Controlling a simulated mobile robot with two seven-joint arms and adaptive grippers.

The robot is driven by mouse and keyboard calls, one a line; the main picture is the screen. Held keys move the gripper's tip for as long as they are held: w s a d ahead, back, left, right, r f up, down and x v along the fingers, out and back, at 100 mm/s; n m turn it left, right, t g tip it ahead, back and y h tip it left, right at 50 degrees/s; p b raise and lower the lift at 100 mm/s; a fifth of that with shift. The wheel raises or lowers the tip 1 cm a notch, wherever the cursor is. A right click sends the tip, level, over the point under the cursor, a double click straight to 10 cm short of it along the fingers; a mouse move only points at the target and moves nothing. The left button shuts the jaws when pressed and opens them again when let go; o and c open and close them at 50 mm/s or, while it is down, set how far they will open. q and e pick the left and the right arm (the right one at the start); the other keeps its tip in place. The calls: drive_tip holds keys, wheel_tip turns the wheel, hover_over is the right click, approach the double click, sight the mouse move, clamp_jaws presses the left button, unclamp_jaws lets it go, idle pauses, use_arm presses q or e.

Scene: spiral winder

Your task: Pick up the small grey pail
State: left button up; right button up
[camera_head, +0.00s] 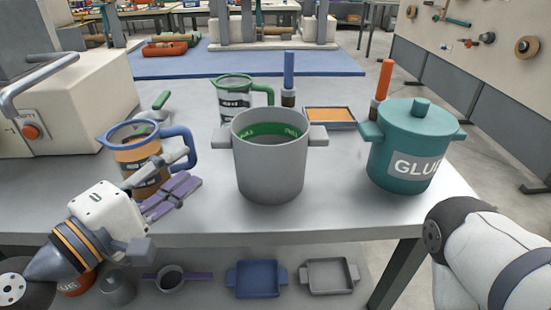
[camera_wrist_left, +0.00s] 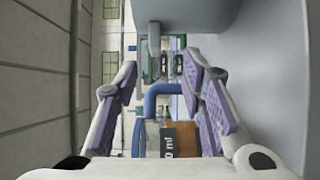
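A grey pail (camera_head: 268,172) with a green band inside and a lug on each side stands upright on the table. A grey shape at the top of the left wrist view (camera_wrist_left: 185,14) may be its side. My left gripper (camera_head: 190,172) is to the left of the pail, apart from it. In the left wrist view its purple-padded fingers (camera_wrist_left: 160,82) are spread and empty. The blue handle of the orange jug (camera_head: 140,157) lies ahead of them; whether they touch it I cannot tell. My right gripper is out of view.
A green-handled jug (camera_head: 233,89) stands behind the pail. A teal glue pot (camera_head: 405,153) is to the right, with an orange tray (camera_head: 329,115) between. A small grey vessel (camera_head: 117,288) and trays sit on the lower shelf. The table front is clear.

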sight(211, 142)
use_arm(q)
drive_tip(key=x, duration=0.7)
drive_tip(key=shift+w+r, duration=0.15)
drive_tip(key=shift+r, duration=0.25)
clamp_jaws()
